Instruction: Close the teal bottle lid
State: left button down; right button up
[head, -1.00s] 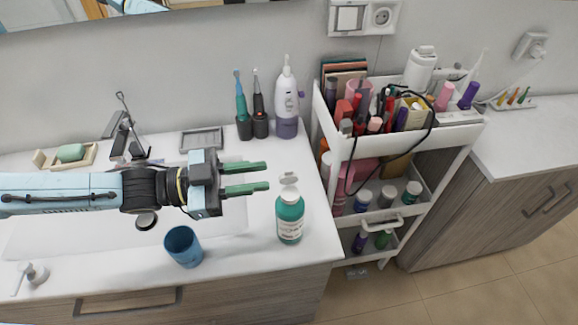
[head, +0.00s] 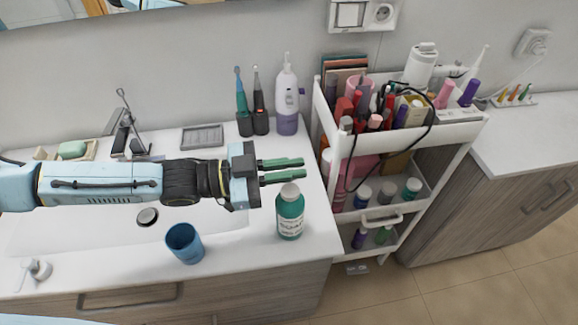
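The teal bottle (head: 290,217) stands upright on the counter near its right end, with a white label. Its pale lid (head: 289,190) is on top. The near finger of my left gripper (head: 303,170) passes just above and behind the lid in the picture, so I cannot tell whether the flap is fully down or touched. My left gripper points right, with its two green fingers apart and nothing seen between them. My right gripper is not in view.
A blue cup (head: 184,243) stands left of the bottle, by the sink. Electric toothbrushes (head: 252,122) and a white-and-purple dispenser (head: 287,100) stand at the back. The white cart (head: 398,148) with cosmetics is to the right. Bare counter lies behind the bottle.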

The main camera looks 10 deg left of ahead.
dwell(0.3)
pick_arm(q)
jog(key=m, duration=0.1)
jog(key=s+m, duration=0.1)
jog(key=m, duration=0.1)
jog(key=shift+s+d+f+p, duration=0.15)
jog(key=shift+d+p, duration=0.05)
jog(key=shift+p, duration=0.2)
jog(key=shift+s+d+f+m, duration=0.1)
jog(key=shift+s+f+m, duration=0.15)
jog(key=shift+m, duration=0.75)
jog(key=shift+s+d+f+m, duration=0.1)
jog(key=shift+s+m, duration=0.15)
jog(key=shift+m, duration=0.75)
jog(key=c, duration=1.6)
grip_release()
jog(key=shift+c, duration=0.2)
jog(key=shift+a, duration=0.1)
jog(key=b+v, duration=0.2)
jog(key=v, duration=1.1)
